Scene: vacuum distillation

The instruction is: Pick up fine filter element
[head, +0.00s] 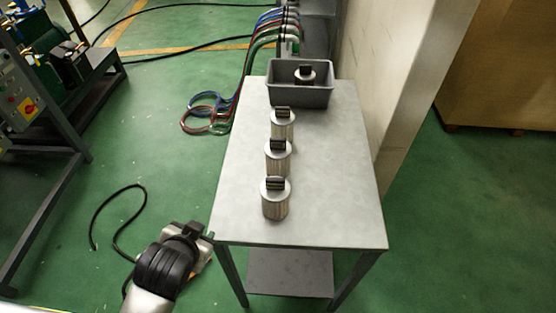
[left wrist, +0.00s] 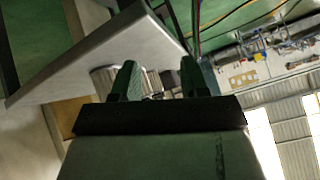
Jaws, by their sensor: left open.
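Three silver cylindrical filter elements with black top handles stand upright in a row on the grey table (head: 330,200): the near one (head: 275,203), the middle one (head: 278,161) and the far one (head: 282,126). A fourth filter element (head: 305,75) is inside the grey bin (head: 303,97). I cannot tell which is the fine one. My left gripper (head: 198,236) is off the table's near left corner, apart from the filters. In the left wrist view my left gripper (left wrist: 159,72) is open and empty, with ribbed metal cylinders (left wrist: 104,80) beyond its fingers. My right gripper is not in view.
The bin stands at the table's far end. Coloured hoses (head: 232,85) run down at the table's far left. A pale wall panel (head: 385,80) rises along the right side. The tabletop right of the filters is clear. Machinery (head: 40,80) stands at the left.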

